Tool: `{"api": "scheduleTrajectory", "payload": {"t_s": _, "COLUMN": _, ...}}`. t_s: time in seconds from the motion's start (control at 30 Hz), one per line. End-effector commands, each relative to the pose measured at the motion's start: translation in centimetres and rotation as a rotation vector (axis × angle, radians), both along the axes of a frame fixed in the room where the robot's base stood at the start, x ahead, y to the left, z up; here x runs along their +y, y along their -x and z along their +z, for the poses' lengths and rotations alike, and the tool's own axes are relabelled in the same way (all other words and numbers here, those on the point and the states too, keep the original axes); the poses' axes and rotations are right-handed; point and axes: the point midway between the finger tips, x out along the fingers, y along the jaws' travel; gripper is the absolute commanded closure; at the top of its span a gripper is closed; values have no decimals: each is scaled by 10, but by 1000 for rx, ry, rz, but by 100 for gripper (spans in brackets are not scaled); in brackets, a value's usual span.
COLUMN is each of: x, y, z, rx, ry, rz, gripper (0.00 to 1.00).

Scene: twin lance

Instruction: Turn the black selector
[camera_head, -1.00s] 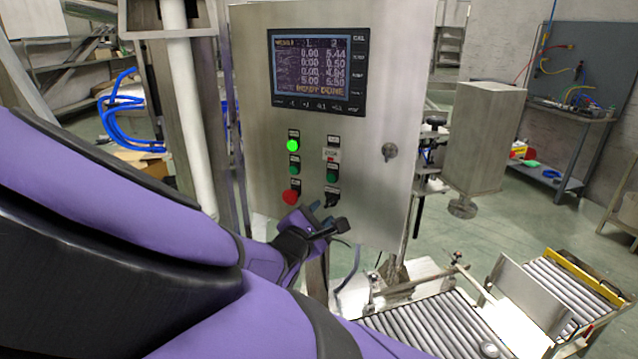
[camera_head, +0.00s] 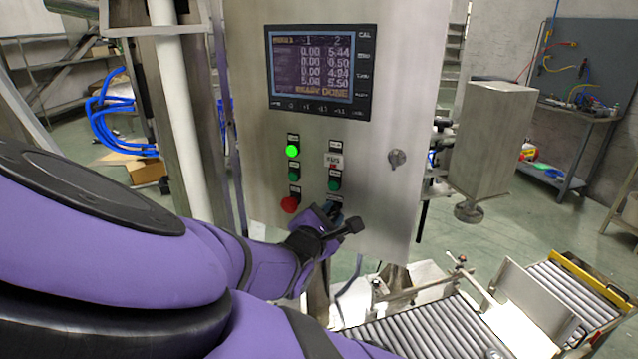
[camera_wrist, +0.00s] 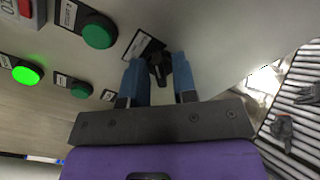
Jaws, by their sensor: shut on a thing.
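The black selector (camera_wrist: 160,66) is on the panel of the steel control cabinet (camera_head: 370,205), at the bottom of the right-hand column of controls. In the wrist view it stands between the two blue fingertips of my gripper (camera_wrist: 159,76), under a dark label plate. The gripper is shut on the selector, one finger on each side. In the head view my gripper (camera_head: 332,209) is at the panel's lower part and covers most of the selector.
A red button (camera_head: 289,204) is close left of my gripper. A green button (camera_head: 334,184) is just above it, and a lit green lamp (camera_head: 292,151) is higher left. A screen (camera_head: 320,72) shows above. A roller conveyor (camera_head: 440,325) lies below right.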

Motion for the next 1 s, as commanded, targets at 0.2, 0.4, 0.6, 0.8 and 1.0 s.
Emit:
{"api": "scheduleTrajectory", "payload": {"t_s": 0.2, "x": 0, "y": 0, "z": 0, "rx": 19, "ry": 38, "rz": 0, "gripper": 98}}
{"api": "scheduleTrajectory", "payload": {"t_s": 0.4, "x": 0, "y": 0, "z": 0, "rx": 73, "ry": 140, "rz": 0, "gripper": 98}}
{"api": "scheduleTrajectory", "payload": {"t_s": 0.6, "x": 1, "y": -1, "z": 1, "rx": 151, "ry": 293, "rz": -1, "gripper": 98}}
{"api": "scheduleTrajectory", "payload": {"t_s": 0.8, "x": 1, "y": -1, "z": 1, "rx": 238, "ry": 466, "rz": 0, "gripper": 98}}
{"api": "scheduleTrajectory", "payload": {"t_s": 1.0, "x": 2, "y": -1, "z": 1, "rx": 325, "ry": 635, "rz": -1, "gripper": 98}}
